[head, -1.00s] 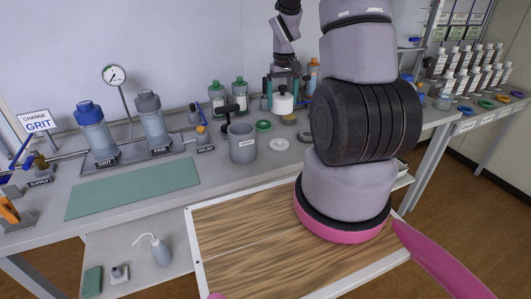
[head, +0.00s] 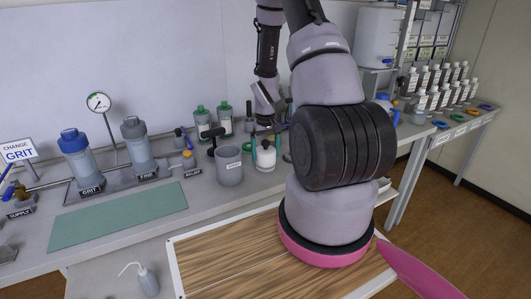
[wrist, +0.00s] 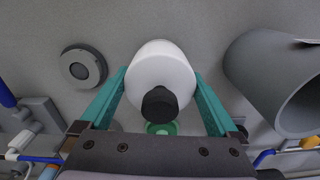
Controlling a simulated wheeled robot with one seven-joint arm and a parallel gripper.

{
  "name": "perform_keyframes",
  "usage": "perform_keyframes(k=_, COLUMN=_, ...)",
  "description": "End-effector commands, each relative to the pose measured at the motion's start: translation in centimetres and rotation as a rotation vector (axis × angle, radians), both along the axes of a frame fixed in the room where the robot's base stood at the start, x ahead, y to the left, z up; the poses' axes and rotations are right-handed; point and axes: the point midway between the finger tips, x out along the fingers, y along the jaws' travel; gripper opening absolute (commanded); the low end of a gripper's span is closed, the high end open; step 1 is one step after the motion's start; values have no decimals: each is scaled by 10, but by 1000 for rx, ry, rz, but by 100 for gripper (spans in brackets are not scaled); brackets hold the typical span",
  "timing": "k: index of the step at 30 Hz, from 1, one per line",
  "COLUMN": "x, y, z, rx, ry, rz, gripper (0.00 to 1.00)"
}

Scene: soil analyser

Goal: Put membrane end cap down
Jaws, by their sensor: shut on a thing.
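My gripper (head: 265,145) hangs over the bench with its teal fingers closed on the sides of a white cylinder with a black knob, which I take for the membrane end cap (head: 266,159). In the wrist view the cap (wrist: 160,66) sits between the fingertips of my gripper (wrist: 160,80), its black knob towards the camera. The cap is upright, just right of a grey labelled cup (head: 229,166). I cannot tell whether its underside touches the bench. A green round piece (wrist: 160,128) lies partly hidden behind the black knob.
A dark grey disc (wrist: 83,67) lies on the bench beside the cap. The cup (wrist: 282,80) stands close on the other side. Green-capped bottles (head: 203,122) stand behind. A teal mat (head: 118,215) and the grit filter (head: 78,155) are left. A wooden-topped tray (head: 225,255) is in front.

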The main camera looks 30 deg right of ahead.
Motion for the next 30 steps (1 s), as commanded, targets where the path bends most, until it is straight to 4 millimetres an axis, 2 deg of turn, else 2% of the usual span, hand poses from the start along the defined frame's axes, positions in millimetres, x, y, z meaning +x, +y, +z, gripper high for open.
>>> perform_keyframes(k=20, x=0, y=0, z=-11, rx=0, ry=-1, rz=0, gripper=29)
perform_keyframes(k=21, x=0, y=0, z=-11, rx=0, ry=-1, rz=0, gripper=100)
perform_keyframes(k=30, x=1, y=0, z=-7, rx=0, ry=-1, rz=0, gripper=100)
